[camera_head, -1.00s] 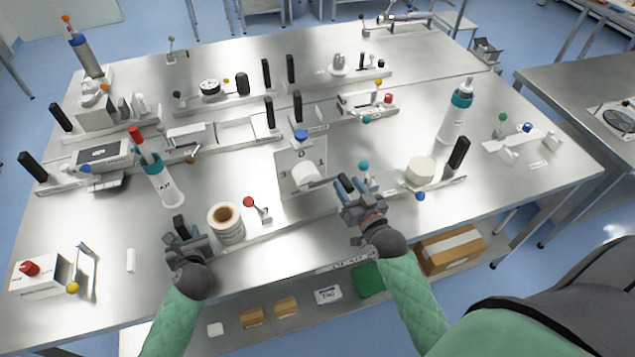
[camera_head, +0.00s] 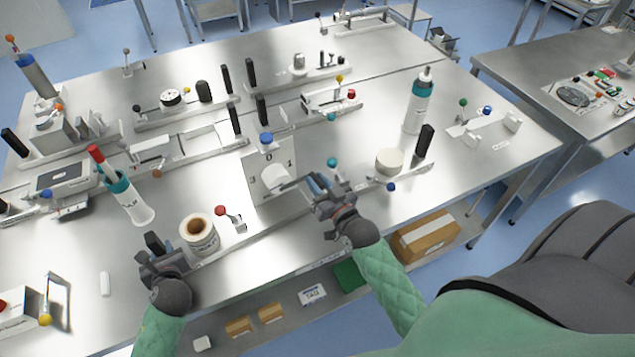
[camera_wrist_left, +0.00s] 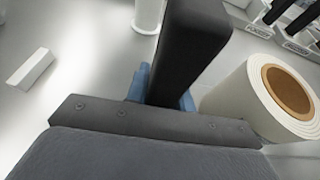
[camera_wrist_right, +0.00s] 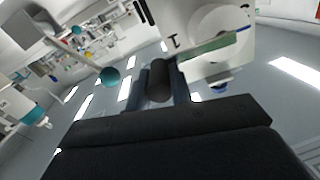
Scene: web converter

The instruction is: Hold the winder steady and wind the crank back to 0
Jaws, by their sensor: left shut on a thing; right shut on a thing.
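The winder stands near the table's front edge. Its upright white plate (camera_head: 259,184) carries the marks 3, 0 and 1, with a white round hub (camera_head: 275,178) in front. The plate and hub also show in the right wrist view (camera_wrist_right: 181,18). My right gripper (camera_head: 318,187) is shut on the crank's dark knob (camera_wrist_right: 158,80), right of the hub, on the side of the 1. The crank arm is partly hidden by the fingers. My left gripper (camera_head: 156,254) is shut on the upright black handle (camera_wrist_left: 190,45) at the winder's left end, beside the paper roll (camera_head: 199,236).
A red-knobbed lever (camera_head: 220,211) stands between roll and plate. A cream roll (camera_head: 390,162) and a black handle (camera_head: 424,143) are to the right. Bottles (camera_head: 130,200) (camera_head: 418,105) stand left and right. Other fixtures fill the table behind. Boxes lie on the shelf below.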

